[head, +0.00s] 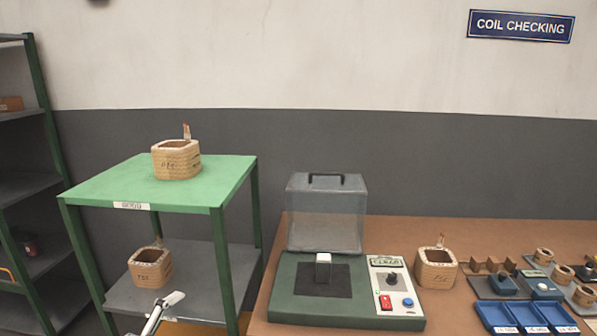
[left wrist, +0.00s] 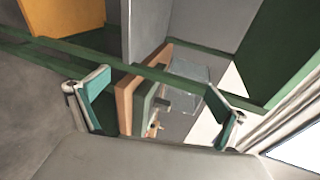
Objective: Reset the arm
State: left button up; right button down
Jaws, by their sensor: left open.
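My left gripper (head: 160,311) shows at the bottom edge of the head view, in front of the lower shelf of the green table. In the left wrist view its two teal-padded fingers stand wide apart, with nothing between them (left wrist: 160,112). One coil (head: 176,160) stands upright on the green top (head: 105,188) of the labelled table. Another coil (head: 150,268) sits on the grey lower shelf (head: 205,270), close behind my left gripper and apart from it as far as I can tell. A third coil (head: 436,267) stands on the brown bench. My right gripper is not in view.
A green tester (head: 290,300) with a clear lidded box (head: 327,215) and a control panel (head: 393,290) stands on the brown bench (head: 500,235). Blue trays (head: 527,318) and small coils lie at right. A dark shelf rack (head: 30,185) stands at far left.

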pick_arm(q)
jog(key=s+d+f+n+g, duration=0.1)
jog(key=s+d+f+n, duration=0.2)
jog(key=s+f+n, duration=0.5)
jog(key=s+d+f+n+g+y, duration=0.1)
jog(key=s+d+f+n, duration=0.3)
jog(key=s+f+n, duration=0.4)
jog(key=s+f+g, duration=0.1)
jog(key=s+f, duration=0.4)
jog(key=f, duration=0.1)
jog(key=shift+s+d+f+n, duration=0.2)
jog(key=shift+s+f+n, duration=0.1)
jog(key=shift+s+f, duration=0.1)
